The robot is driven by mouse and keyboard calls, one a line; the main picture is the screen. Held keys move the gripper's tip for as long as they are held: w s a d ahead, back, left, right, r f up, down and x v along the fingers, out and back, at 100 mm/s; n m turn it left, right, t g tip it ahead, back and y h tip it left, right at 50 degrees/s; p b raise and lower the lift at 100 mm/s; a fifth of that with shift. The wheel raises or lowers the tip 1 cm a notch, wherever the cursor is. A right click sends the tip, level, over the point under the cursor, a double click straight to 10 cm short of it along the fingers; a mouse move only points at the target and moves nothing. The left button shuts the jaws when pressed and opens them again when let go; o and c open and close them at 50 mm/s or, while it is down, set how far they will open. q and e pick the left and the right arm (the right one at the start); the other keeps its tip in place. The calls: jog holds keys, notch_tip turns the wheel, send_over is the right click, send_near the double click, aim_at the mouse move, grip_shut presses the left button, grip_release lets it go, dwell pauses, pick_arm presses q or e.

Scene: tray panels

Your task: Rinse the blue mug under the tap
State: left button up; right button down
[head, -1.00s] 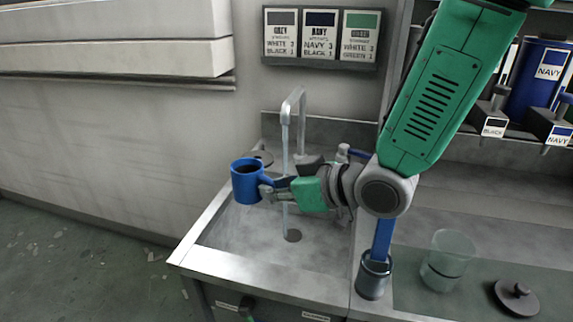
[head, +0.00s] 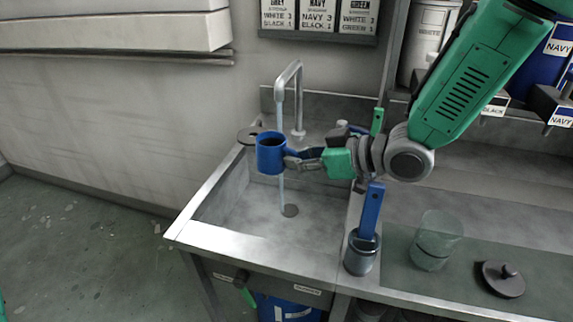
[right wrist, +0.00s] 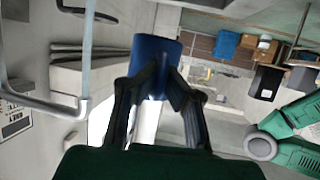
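The blue mug (head: 271,154) is upright, held above the sink basin (head: 235,218). My right gripper (head: 296,160) is shut on its handle side from the right. The grey tap (head: 297,97) arches over the sink, and its spout end is just above the mug's right part. A thin water stream (head: 281,193) shows below the mug down to the drain. I cannot tell whether water enters the mug or passes behind it. In the right wrist view the mug (right wrist: 157,52) sits between the fingers (right wrist: 160,88), and the tap pipe (right wrist: 40,100) is at left. My left gripper is not in view.
Right of the sink stand a dark cup (head: 361,255) holding a blue-handled tool, a clear glass (head: 437,240) and a dark lid (head: 503,279). Labelled containers (head: 428,38) stand on the shelf at upper right. The basin floor is mostly clear.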

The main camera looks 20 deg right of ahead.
jog(key=w, duration=0.2)
jog(key=w+a, duration=0.1)
jog(key=shift+w+f, duration=0.25)
jog(key=shift+f, duration=0.05)
pick_arm(q)
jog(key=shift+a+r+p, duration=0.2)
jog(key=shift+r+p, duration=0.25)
jog(key=shift+p, duration=0.05)
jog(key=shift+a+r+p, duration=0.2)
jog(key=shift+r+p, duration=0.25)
jog(key=shift+p, duration=0.05)
pick_arm(e)
jog(key=w+d+f, duration=0.2)
jog(key=w+d, duration=0.3)
jog(key=shift+w+d, duration=0.4)
dwell(1.1)
